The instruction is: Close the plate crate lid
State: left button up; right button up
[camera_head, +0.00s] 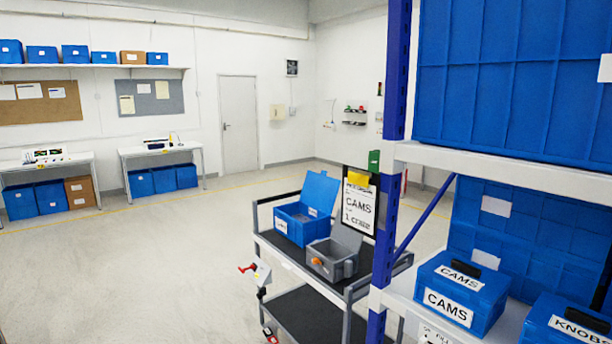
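A blue crate (300,229) stands on the top deck of a cart, with its lid (320,190) raised open at the back. A smaller grey crate (333,265) stands in front of it and to the right, with its grey lid (347,236) also tilted up open. An orange round piece shows on the grey crate's front. The blue crate's small white label is too small to read, so I cannot tell which is the plate crate. Neither of my grippers is in view.
The cart (290,264) has a dark top deck and a lower shelf. A "CAMS" sign (359,208) stands at its back. A rack upright (395,80) and shelf with a closed CAMS box (461,292) and KNOBS box (565,322) are at right. The floor at left is clear.

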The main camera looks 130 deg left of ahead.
aim_at(319, 191)
jog(key=k+j+u, duration=0.15)
jog(key=u, duration=1.5)
jog(key=j+u, duration=1.05)
jog(key=i+j+u, duration=0.1)
jog(key=j+u, duration=0.15)
jog(key=i+j+u, duration=0.2)
jog(key=j, duration=0.15)
jog(key=i+j+u, duration=0.25)
jog(key=i+j, duration=0.2)
jog(key=j, duration=0.15)
jog(key=i+j+u, duration=0.1)
jog(key=j, duration=0.25)
jog(key=i+j+u, duration=0.1)
jog(key=i+j, duration=0.15)
jog(key=j, duration=0.1)
